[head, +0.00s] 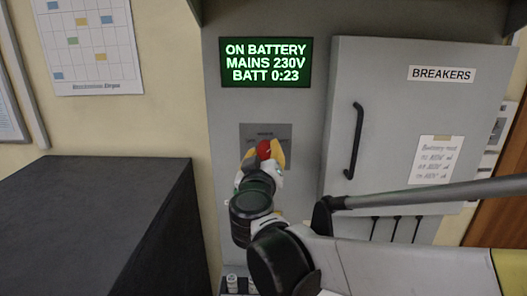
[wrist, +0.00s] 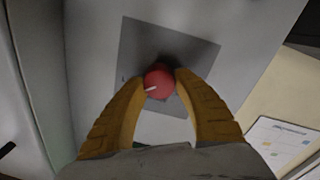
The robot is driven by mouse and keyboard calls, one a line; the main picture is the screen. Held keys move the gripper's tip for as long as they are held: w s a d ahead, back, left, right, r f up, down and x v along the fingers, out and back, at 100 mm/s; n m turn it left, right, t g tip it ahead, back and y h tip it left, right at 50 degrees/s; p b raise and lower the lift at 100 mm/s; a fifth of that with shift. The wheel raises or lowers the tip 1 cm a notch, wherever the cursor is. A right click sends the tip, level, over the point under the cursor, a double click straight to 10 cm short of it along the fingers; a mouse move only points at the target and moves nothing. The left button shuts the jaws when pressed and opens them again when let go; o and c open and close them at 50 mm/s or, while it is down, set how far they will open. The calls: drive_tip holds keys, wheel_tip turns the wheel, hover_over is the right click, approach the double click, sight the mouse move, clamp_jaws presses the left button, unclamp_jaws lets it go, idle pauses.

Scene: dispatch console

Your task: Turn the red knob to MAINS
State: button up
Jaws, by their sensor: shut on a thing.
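The red knob (wrist: 159,84) sits on a dark grey plate (wrist: 133,45) on the light grey cabinet front. A pale pointer mark on the knob points to the left and slightly down in the wrist view. My gripper (wrist: 160,83) is shut on the knob, with one yellow finger on each side of it. In the head view, the knob (head: 264,149) shows only in part between my gripper's (head: 265,155) fingers. The plate's lettering is mostly hidden by my gripper and too small to read.
To the right is the BREAKERS door (head: 385,120) with a black handle (head: 354,141) and a handwritten note (head: 433,159). A black cabinet (head: 95,215) stands at the left.

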drive_tip(key=n, duration=1)
drive_tip(key=shift+a+t, duration=0.1)
drive_tip(key=shift+t, duration=0.2)
drive_tip(key=shift+f+n, duration=0.1)
drive_tip(key=shift+n, duration=0.3)
drive_tip(key=o, duration=1.2)
drive_tip(key=shift+w, duration=0.1)
drive_tip(key=s, duration=1.2)
drive_tip(key=shift+a+f, duration=0.3)
drive_tip(key=shift+a, duration=0.05)
